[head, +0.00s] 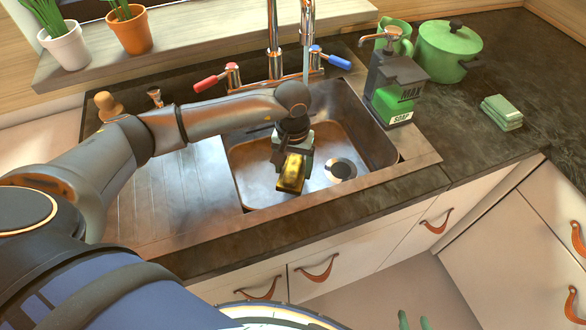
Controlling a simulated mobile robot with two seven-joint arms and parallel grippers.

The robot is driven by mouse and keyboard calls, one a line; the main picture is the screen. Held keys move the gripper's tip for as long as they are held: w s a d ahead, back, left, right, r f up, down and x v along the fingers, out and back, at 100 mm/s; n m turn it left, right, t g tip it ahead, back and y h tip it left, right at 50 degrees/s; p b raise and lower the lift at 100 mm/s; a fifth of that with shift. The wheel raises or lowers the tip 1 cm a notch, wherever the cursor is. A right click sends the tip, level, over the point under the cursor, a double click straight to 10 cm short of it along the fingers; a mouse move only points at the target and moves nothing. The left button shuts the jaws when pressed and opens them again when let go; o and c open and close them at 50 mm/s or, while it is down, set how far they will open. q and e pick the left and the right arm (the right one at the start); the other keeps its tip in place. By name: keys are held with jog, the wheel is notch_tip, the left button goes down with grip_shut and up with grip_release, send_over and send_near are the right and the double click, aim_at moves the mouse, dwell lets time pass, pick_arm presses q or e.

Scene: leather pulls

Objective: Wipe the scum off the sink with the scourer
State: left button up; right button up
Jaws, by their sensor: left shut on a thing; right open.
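The metal sink (375,140) is set in the dark countertop, with a ribbed drainboard on its left. Brownish scum-like patches tint parts of the basin floor (252,172); their exact edges are hard to tell. My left gripper (292,160) reaches down into the basin, shut on a yellow scourer (291,172). The scourer is low in the basin, left of the round drain (341,169); I cannot tell whether it touches the floor. Part of it is hidden by the gripper.
A tap (273,40) with red (207,83) and blue (338,62) handles stands behind the basin. A soap dispenser (394,90), a green pot (447,52) and folded green cloths (502,113) are to the right. Potted plants (63,46) stand on the sill.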

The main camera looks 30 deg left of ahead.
pick_arm(q)
jog(key=shift+r, duration=0.1)
jog(key=shift+r+p, duration=0.55)
jog(key=shift+r, duration=0.9)
